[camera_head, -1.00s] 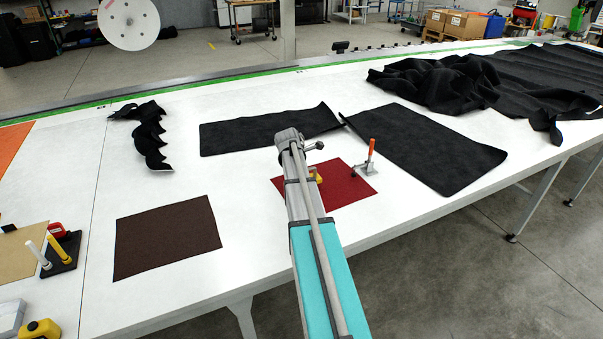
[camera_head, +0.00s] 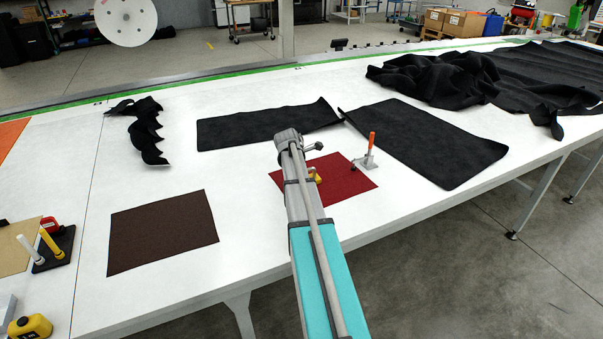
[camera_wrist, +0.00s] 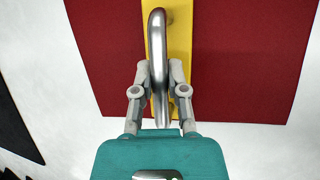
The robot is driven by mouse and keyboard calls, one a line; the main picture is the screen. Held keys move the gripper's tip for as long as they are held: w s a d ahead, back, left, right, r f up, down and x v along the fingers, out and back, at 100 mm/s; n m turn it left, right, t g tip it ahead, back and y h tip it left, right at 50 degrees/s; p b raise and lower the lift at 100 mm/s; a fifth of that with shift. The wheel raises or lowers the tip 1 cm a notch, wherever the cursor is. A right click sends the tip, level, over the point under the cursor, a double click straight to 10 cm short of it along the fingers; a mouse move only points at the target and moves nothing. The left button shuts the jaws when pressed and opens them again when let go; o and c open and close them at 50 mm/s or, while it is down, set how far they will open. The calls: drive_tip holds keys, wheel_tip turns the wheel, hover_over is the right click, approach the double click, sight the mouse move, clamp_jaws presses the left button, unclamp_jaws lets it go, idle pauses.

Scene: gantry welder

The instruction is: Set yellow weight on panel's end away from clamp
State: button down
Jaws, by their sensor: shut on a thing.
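The yellow weight (camera_wrist: 182,45) has a curved metal handle (camera_wrist: 157,45). My gripper (camera_wrist: 159,72) is shut on this handle in the wrist view. The weight is over the dark red panel (camera_wrist: 240,60); I cannot tell whether it touches it. In the head view my arm hides most of the weight (camera_head: 315,175) and the gripper. The red panel (camera_head: 345,187) lies on the white table, and the clamp (camera_head: 369,160) with an orange handle stands at its right edge. The weight is left of the clamp, near the panel's middle.
Black fabric pieces (camera_head: 425,145) lie right of and behind the red panel. A dark brown panel (camera_head: 162,232) lies to the left. Another yellow object (camera_head: 31,326) and a black holder (camera_head: 55,252) stand at the far left. The white table between the two panels is bare.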

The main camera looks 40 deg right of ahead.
drive_tip(key=shift+s+a+f+b, duration=0.1)
drive_tip(key=shift+s+f+b, duration=0.05)
drive_tip(key=shift+f+b, duration=0.45)
drive_tip(key=c, duration=0.7)
unclamp_jaws()
drive_tip(key=shift+r, duration=0.2)
drive_tip(key=shift+r+p, duration=0.75)
drive_tip(key=shift+p, duration=0.25)
drive_tip(key=p+v, duration=1)
drive_tip(key=v, duration=0.1)
drive_tip(key=shift+a+r, duration=0.1)
drive_tip(key=shift+r, duration=0.1)
drive_tip(key=shift+a, duration=0.1)
